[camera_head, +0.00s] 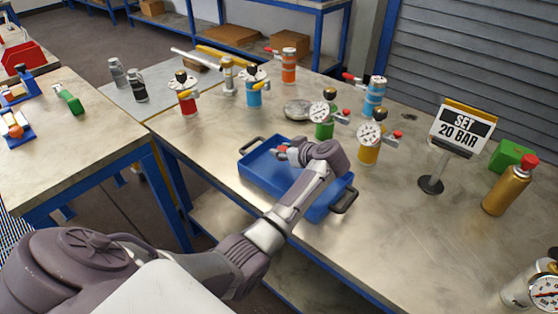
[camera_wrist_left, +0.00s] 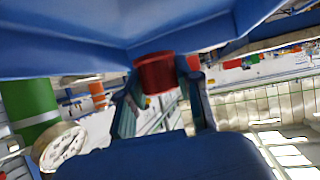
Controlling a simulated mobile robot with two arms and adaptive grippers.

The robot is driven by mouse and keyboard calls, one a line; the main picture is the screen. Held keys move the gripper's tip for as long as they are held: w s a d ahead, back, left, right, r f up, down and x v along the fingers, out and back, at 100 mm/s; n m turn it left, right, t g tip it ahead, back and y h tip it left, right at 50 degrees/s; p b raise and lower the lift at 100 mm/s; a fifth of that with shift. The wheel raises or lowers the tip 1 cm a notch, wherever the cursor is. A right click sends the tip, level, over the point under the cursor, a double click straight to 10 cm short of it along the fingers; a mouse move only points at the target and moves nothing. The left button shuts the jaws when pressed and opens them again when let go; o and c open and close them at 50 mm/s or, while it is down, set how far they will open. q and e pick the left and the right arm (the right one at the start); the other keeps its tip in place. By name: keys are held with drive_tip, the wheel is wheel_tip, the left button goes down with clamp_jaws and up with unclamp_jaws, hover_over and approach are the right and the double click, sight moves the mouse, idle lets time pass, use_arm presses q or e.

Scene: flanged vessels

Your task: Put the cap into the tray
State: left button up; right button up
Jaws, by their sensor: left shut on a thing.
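The blue tray (camera_head: 330,207) lies on the metal table and has dark handles at its ends. My left gripper (camera_head: 287,151) is over the tray, towards its far side, with the arm reaching across it. A small red cap (camera_head: 281,149) shows at the fingertips. In the left wrist view the red cap (camera_wrist_left: 156,73) sits between the two fingers of the left gripper (camera_wrist_left: 160,85), which is shut on it. Blue surfaces fill the top of that view, close to the cap. I cannot tell whether the cap touches the tray floor. My right gripper is not in view.
Vessels with gauges, green (camera_head: 324,128) and yellow (camera_head: 368,152), stand right behind the tray. A grey disc (camera_head: 298,109) lies behind it. A sign (camera_head: 462,125) and a gold bottle with a red top (camera_head: 507,188) stand at right.

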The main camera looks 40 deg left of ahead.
use_arm(q)
drive_tip(key=shift+s+a+f, duration=0.2)
drive_tip(key=shift+a+f, duration=0.05)
drive_tip(key=shift+a, duration=0.2)
drive_tip(key=shift+a+f, duration=0.1)
drive_tip(key=shift+f, duration=0.1)
wheel_tip(320, 180, down, 4)
drive_tip(key=shift+r, duration=0.1)
drive_tip(key=o, duration=0.9)
drive_tip(key=shift+c, duration=0.2)
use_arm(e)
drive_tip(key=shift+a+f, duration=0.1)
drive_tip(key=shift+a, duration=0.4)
use_arm(q)
drive_tip(key=v, duration=1.2)
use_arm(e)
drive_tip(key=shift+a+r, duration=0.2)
